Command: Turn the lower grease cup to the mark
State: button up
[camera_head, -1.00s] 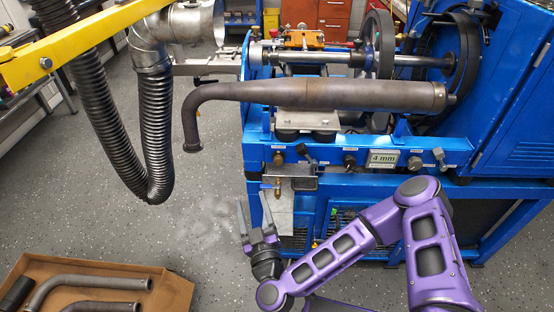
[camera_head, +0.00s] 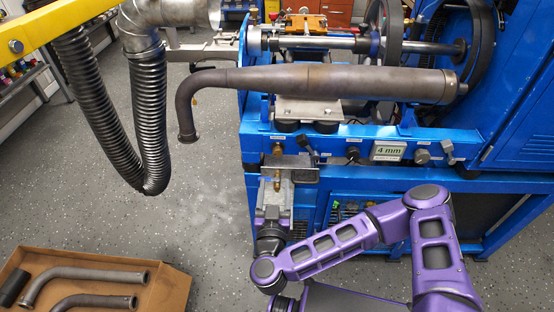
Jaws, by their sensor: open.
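A small brass fitting, seemingly the lower grease cup (camera_head: 277,183), hangs just under the grey metal bracket on the front of the blue stand. Another brass fitting (camera_head: 277,149) sits above it on the blue rail. My gripper (camera_head: 277,185) is open and points up the picture. Its two fingers stand left and right of the lower brass fitting, with a gap on each side. I cannot tell whether the tips are level with it in depth. The mark is too small to make out.
The grey bracket (camera_head: 302,173) juts out close above my fingertips. A rusty exhaust pipe (camera_head: 330,82) lies across the stand above. A "4 mm" display (camera_head: 388,151) and knobs line the rail. A cardboard box (camera_head: 165,287) of pipes lies at lower left; floor between is clear.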

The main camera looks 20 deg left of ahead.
aim_at(277, 154)
jog(key=b+x, duration=0.1)
jog(key=x, duration=1)
jog(key=shift+d, duration=0.15)
grip_shut()
